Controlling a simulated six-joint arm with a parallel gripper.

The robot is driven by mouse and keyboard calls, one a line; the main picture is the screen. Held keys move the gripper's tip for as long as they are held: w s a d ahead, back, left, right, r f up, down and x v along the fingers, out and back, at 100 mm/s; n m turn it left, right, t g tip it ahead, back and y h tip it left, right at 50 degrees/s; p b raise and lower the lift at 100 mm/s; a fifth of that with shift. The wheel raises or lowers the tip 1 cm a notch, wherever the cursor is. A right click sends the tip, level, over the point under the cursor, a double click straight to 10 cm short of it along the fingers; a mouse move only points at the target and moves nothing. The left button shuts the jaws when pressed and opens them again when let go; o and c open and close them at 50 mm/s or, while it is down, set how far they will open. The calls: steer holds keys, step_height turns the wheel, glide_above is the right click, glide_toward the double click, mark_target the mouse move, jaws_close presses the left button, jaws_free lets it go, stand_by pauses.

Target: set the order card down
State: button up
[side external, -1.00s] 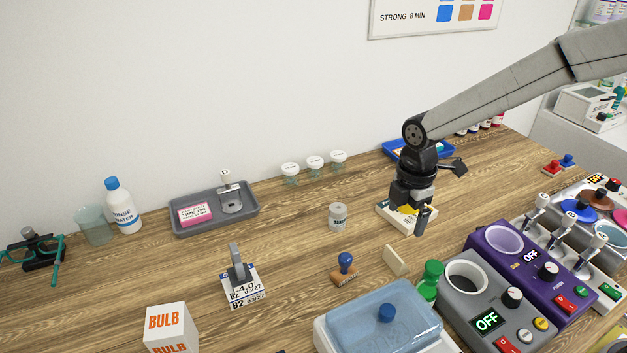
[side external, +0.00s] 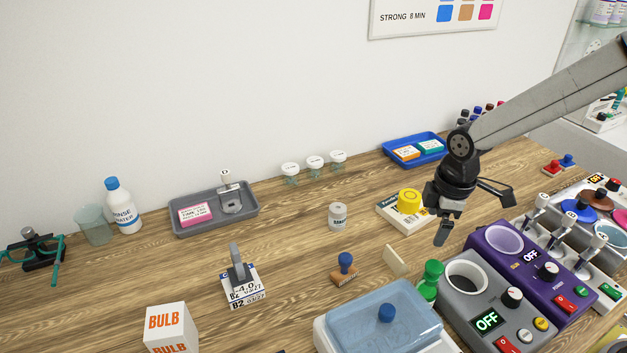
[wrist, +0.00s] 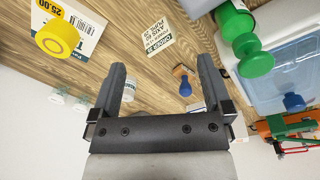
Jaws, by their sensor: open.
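The order card (side external: 396,261) is a small cream card between the blue-knobbed stamp and the green-knobbed piece. In the side view it looks tilted or stood up, with its blank side showing. Its printed face, with the word ORDER, shows in the wrist view (wrist: 157,37). My gripper (side external: 443,237) is open and empty, above and to the right of the card, apart from it. In the wrist view my two fingers (wrist: 160,80) are spread, with nothing between them; the card appears beyond their tips.
A yellow round piece (side external: 409,200) sits on a white printed box (side external: 392,216) behind the card. The wooden stamp with a blue knob (side external: 345,268) is left of it. The green-knobbed piece (side external: 430,280) and grey warmer (side external: 480,312) are close right.

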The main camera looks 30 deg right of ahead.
steer(key=s+d+m+t, duration=0.1)
steer(key=s+d+m, duration=0.3)
steer(key=s+m, duration=0.5)
steer(key=shift+s+d+f+m+t, duration=0.15)
steer(key=shift+d+f+m+t, duration=0.15)
steer(key=shift+m, duration=0.9)
